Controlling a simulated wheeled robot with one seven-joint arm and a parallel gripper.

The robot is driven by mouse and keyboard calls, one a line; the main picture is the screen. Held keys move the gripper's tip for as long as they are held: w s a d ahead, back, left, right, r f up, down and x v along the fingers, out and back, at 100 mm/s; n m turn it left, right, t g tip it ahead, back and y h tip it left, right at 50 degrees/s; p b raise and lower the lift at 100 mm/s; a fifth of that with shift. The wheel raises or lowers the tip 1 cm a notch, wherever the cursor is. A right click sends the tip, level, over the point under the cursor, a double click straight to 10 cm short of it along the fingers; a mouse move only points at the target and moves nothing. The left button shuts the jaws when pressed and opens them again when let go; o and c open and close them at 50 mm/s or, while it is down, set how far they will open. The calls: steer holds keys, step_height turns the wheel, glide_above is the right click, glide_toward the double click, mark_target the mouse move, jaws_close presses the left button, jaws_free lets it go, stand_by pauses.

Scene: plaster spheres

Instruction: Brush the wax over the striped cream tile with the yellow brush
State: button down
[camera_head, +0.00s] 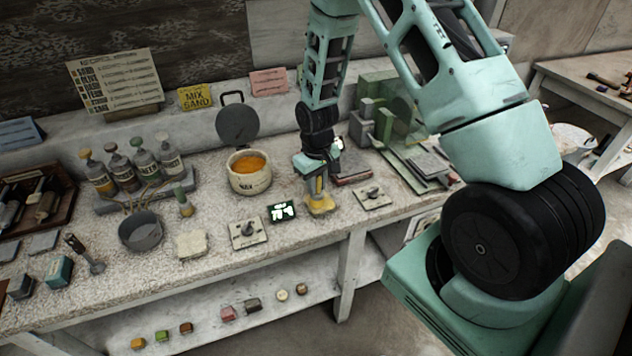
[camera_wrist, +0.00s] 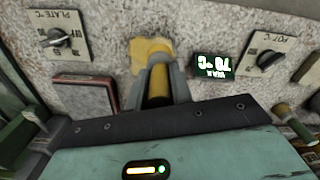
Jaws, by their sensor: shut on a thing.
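My gripper (camera_head: 314,172) is shut on the yellow brush (camera_head: 319,187), which points down at the counter; its yellow handle also shows in the wrist view (camera_wrist: 158,82). Under the brush's lower end is an uneven yellow patch (camera_head: 321,206), also in the wrist view (camera_wrist: 148,50); I cannot tell whether it is a wax-coated tile, and no stripes show. The bristles cannot be made out. A pale cream slab (camera_head: 192,245) lies apart, left of the dials; stripes are not clear on it. The wax pot (camera_head: 250,184) holds orange wax and stands left of my gripper.
A lit display (camera_head: 282,211) reading 70 °C and the pot dial (camera_head: 248,233) are left of the brush. The plate dial (camera_head: 373,197) is to its right. A grey bowl (camera_head: 140,232) and several bottles (camera_head: 145,163) stand further left. A pot lid (camera_head: 237,124) stands raised behind the pot.

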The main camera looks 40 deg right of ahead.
steer(key=shift+f+b, duration=0.5)
steer(key=shift+f, duration=0.2)
stand_by(0.6)
steer(key=shift+s+a+r, duration=0.1)
steer(key=shift+s, duration=0.3)
steer(key=shift+s+a, duration=0.15)
steer(key=shift+s, duration=0.35)
steer(key=shift+w, duration=0.1)
steer(key=shift+w+d, duration=0.25)
steer(key=shift+w, duration=0.65)
steer(key=shift+w+d, duration=0.2)
steer(key=shift+w, duration=0.65)
steer(key=shift+s+a, duration=0.25)
steer(key=shift+s, duration=0.7)
steer(key=shift+s+a, duration=0.2)
steer(key=shift+s, duration=0.7)
